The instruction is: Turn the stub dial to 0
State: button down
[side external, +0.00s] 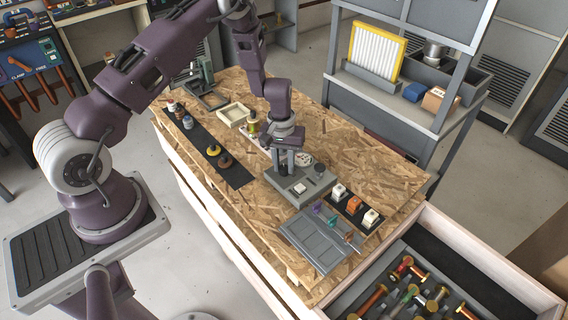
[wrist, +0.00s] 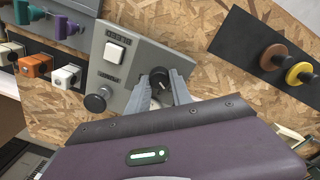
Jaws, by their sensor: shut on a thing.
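The stub dial (wrist: 158,76) is a short black round knob on a sloped grey panel (wrist: 130,60), with pale scale marks around it. My gripper (wrist: 162,88) has its two grey fingers on either side of the dial and is shut on it. I cannot read the scale numbers or the dial's pointing direction. In the side external view my gripper (side external: 286,166) reaches straight down to the grey panel (side external: 310,190), and the dial is hidden there behind the fingers.
The same panel carries a white switch (wrist: 115,50) and a dark round knob (wrist: 97,101). White and orange blocks (wrist: 38,66) stand on a black strip beside it. A dark strip with brown and yellow knobs (wrist: 299,74) lies on the other side. An open drawer (side external: 430,270) holds several parts.

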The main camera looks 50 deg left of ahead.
aim_at(283, 166)
jog(key=shift+n, duration=0.4)
jog(key=c, duration=1.1)
grip_release()
jog(key=shift+c, duration=0.2)
jog(key=shift+r, duration=0.1)
notch_tip(283, 166, up, 7)
jog(key=shift+s+a, duration=0.1)
